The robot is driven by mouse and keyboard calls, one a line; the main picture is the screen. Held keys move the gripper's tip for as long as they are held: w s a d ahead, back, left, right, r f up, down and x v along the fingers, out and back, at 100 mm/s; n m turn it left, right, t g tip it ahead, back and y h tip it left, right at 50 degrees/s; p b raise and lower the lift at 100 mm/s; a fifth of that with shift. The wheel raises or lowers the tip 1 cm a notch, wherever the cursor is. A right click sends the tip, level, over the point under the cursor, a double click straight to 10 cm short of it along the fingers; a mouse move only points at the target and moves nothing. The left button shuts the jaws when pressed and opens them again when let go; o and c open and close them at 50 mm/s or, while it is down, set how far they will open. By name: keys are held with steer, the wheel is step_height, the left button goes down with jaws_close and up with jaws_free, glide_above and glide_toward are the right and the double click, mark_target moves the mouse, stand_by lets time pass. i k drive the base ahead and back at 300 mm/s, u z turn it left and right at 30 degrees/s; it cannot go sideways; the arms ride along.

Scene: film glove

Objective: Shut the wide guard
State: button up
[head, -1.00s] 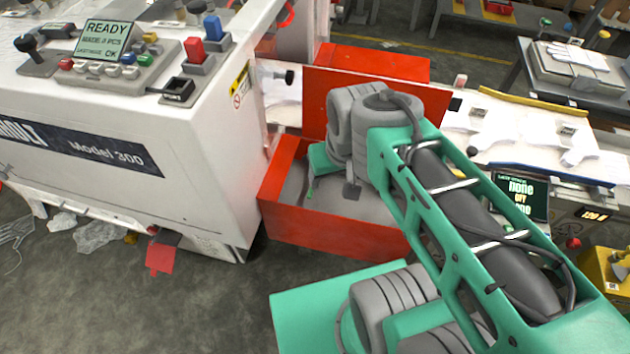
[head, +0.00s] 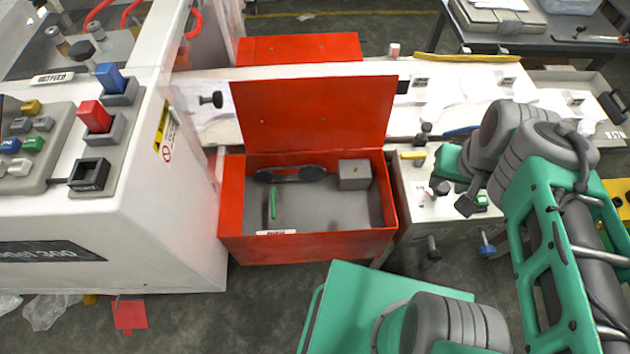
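The wide guard (head: 315,115) appears to be the red panel standing upright at the back of an open red box (head: 300,247). Inside the box a dark belt with pulleys, a grey block and a small green part show. My gripper (head: 455,198) is to the right of the box, above or in front of a panel with knobs, apart from the guard. Its fingers are small and dark against the knobs, so I cannot tell whether they are open or shut.
A white machine (head: 170,230) with a button console stands on the left. A white conveyor bed (head: 455,90) runs behind the box to the right. Knobs (head: 487,246) stick out at the box's right. A red tag (head: 130,315) hangs low left.

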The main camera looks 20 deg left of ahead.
mark_target(356, 110)
steer(key=z, duration=0.1)
steer(key=k, duration=0.7)
steer(key=u, duration=1.3)
steer(key=i, duration=0.5)
steer(key=z, duration=0.05)
steer(key=k, duration=1)
steer(key=z, duration=1.3)
steer(key=i, duration=0.85)
steer(key=u, duration=1.8)
